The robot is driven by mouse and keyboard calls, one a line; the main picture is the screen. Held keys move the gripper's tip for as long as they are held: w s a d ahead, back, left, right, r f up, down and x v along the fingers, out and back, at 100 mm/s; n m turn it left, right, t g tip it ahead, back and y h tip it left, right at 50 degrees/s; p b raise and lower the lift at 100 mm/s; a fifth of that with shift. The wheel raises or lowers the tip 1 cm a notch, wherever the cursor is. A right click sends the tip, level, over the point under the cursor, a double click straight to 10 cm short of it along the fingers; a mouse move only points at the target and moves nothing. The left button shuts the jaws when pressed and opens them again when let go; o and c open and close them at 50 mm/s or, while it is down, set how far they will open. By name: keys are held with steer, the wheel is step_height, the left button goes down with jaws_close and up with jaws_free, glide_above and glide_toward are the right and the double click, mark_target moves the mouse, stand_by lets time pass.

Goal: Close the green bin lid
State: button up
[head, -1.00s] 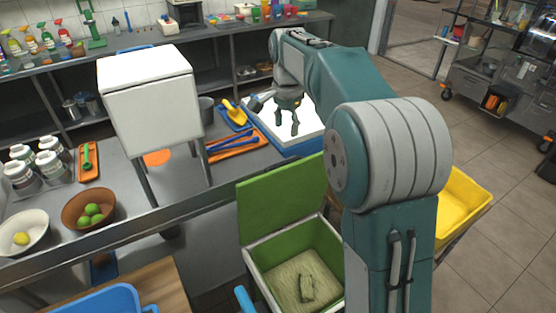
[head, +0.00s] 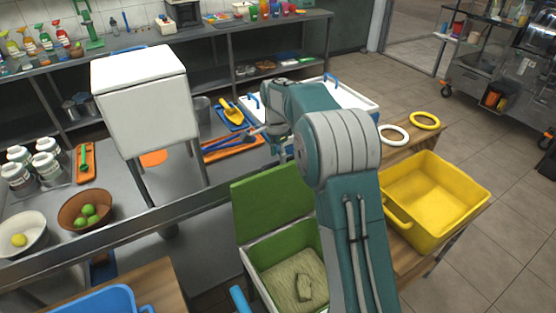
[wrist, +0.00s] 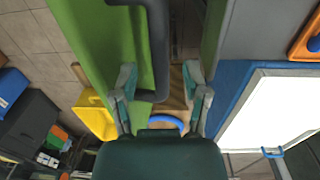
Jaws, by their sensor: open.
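The green bin (head: 246,256) stands in front of the counter with its green lid (head: 272,202) raised and leaning back near upright. The inside shows a pale floor with a small greenish piece (head: 304,287) on it. My gripper (wrist: 160,98) is open and points down; in the head view it is mostly hidden behind my arm, just behind the lid. In the wrist view a green panel (wrist: 90,40), seemingly the lid, fills the upper left. A dark grey bar-like handle (wrist: 158,50) on it reaches between my fingers, nearer the left one. I cannot tell whether they touch.

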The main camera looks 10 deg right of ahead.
steer(key=shift+f, duration=0.6)
steer(key=shift+a+f, duration=0.4)
steer(key=shift+d, duration=0.25)
jaws_close()
steer(key=shift+s, duration=0.1)
